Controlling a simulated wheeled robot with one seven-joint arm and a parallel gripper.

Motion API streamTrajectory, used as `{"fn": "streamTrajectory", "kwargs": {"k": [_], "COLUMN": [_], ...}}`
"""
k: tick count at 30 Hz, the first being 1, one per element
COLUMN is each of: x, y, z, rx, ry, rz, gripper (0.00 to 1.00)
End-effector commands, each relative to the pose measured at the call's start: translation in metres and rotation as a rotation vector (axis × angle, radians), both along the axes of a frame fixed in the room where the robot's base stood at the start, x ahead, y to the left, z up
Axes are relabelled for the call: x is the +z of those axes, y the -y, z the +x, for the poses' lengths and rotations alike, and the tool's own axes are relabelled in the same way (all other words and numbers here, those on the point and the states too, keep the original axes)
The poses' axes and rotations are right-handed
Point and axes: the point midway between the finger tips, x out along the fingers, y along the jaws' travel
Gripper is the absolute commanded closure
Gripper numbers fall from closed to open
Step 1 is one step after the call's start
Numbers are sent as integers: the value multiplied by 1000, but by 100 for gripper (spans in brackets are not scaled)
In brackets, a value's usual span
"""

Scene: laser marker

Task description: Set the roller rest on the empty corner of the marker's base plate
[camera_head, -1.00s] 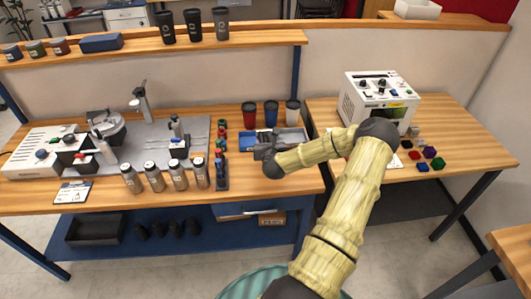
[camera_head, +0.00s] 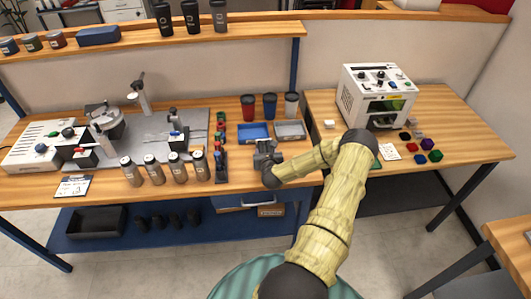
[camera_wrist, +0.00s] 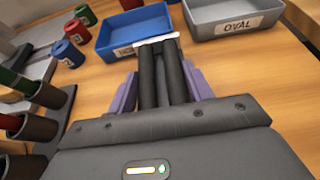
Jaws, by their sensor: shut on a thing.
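My gripper (camera_head: 266,148) is over the wooden bench, just in front of the blue tray. In the wrist view my gripper (camera_wrist: 160,85) is shut on the roller rest (camera_wrist: 162,68), which shows as dark parallel rollers with a pale end piece, between purple fingers. Its underside is hidden, and I cannot tell its height above the bench. The marker's grey base plate (camera_head: 155,126) lies to the left on the bench. It carries a tall post (camera_head: 140,92), a round fixture and small black units. Which corner is empty is hard to tell at this size.
A rack of coloured pieces (camera_head: 220,160) stands between my gripper and the plate. Several steel tumblers (camera_head: 153,168) line the plate's front edge. A blue tray (camera_head: 253,132) and a grey "OVAL" tray (camera_head: 290,130) lie behind my gripper, with cups (camera_head: 270,105) beyond.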

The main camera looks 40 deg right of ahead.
Motion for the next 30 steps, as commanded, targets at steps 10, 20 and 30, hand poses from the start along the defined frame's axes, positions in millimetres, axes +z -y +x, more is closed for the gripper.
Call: {"fn": "streamTrajectory", "kwargs": {"k": [10, 20, 30], "x": [-3, -5, -1], "y": [0, 0, -3], "z": [1, 0, -5], "rx": [0, 0, 0], "ry": [4, 1, 2], "rz": [-3, -1, -1], "gripper": [91, 28, 28]}}
